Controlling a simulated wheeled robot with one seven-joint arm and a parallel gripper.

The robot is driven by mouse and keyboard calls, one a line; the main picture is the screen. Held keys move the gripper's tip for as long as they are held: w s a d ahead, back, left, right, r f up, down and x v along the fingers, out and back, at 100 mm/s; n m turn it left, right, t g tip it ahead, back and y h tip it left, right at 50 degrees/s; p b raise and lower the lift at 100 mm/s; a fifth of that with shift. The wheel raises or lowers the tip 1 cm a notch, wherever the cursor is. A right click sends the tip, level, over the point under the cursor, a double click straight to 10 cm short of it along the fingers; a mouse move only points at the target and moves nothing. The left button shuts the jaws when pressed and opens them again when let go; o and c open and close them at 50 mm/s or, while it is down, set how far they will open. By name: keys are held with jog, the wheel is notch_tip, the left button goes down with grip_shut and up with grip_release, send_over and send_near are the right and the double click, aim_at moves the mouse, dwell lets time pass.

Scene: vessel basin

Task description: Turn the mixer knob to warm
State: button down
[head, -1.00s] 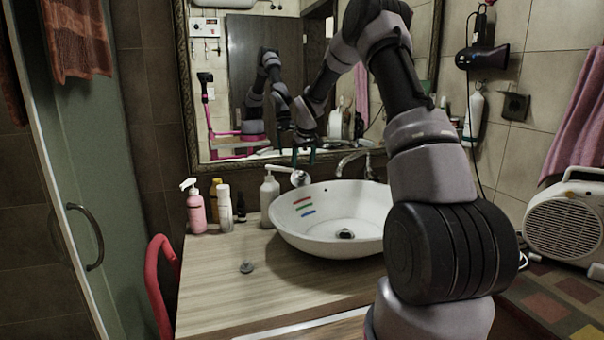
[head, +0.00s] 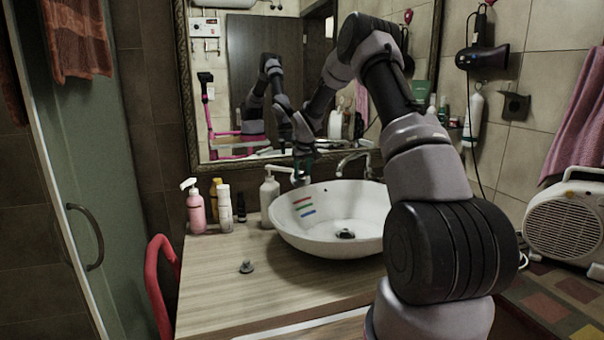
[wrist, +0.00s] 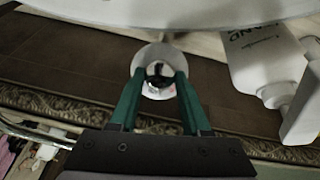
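The mixer knob (head: 299,179) is a round, pale, shiny piece behind the left rim of the white basin (head: 290,236). It also shows in the wrist view (wrist: 158,62) as a disc with a dark mirrored centre. My gripper (head: 302,172) points down at it from above. In the wrist view, its two green fingers (wrist: 160,76) are apart, with their tips over the two sides of the knob. I cannot tell if they touch it. Red, green and blue stripes (head: 305,206) mark the basin's inner wall. The curved spout (head: 352,160) stands to the knob's right.
A white pump bottle (head: 270,196) stands close left of the knob; it also shows in the wrist view (wrist: 262,62). A pink spray bottle (head: 195,208) and other bottles are farther left. The mirror (head: 222,100) is close behind. A small grey stopper (head: 246,267) lies on the counter.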

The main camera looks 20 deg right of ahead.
jog(key=shift+n, duration=0.3)
jog(key=n, duration=0.2)
jog(key=n+h, duration=0.1)
jog(key=n, duration=0.1)
jog(key=shift+a+n+t+h, duration=0.2)
jog(key=shift+n+t+h, duration=0.1)
jog(key=n, duration=0.2)
jog(key=n+t+h, duration=0.1)
jog(key=n, duration=0.1)
jog(key=shift+s+a+f+n, duration=0.1)
jog(key=shift+s+f+n, duration=0.05)
jog(key=shift+n, duration=0.15)
dwell(0.4)
jog(key=shift+c, duration=1.8)
grip_release()
jog(key=v, duration=1.1)
